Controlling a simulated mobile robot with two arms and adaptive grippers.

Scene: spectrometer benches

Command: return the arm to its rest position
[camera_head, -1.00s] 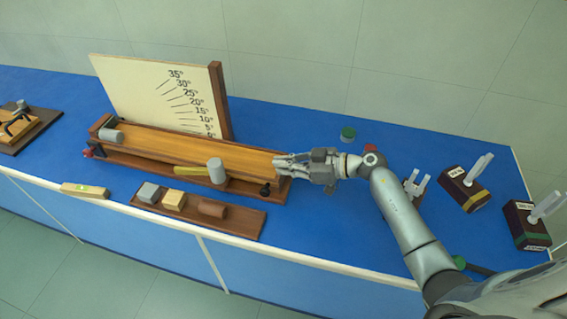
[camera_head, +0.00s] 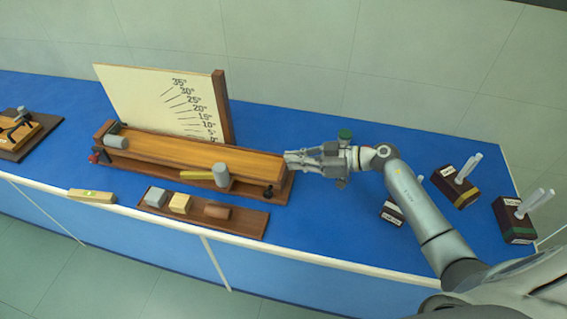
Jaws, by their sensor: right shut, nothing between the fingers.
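My right gripper (camera_head: 296,160) is shut and empty. Its fingertips are at the right end of the inclined-plane ramp (camera_head: 190,151), a wooden board on a dark base; I cannot tell whether they touch it. My right arm (camera_head: 415,205) reaches in from the lower right, stretched over the blue bench. My left gripper is not in view.
The angle board (camera_head: 140,98) stands behind the ramp. A grey cylinder with a yellow handle (camera_head: 221,175) is at the ramp's front. A tray (camera_head: 240,222) holds several blocks. A green-capped item (camera_head: 345,135) is behind my wrist.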

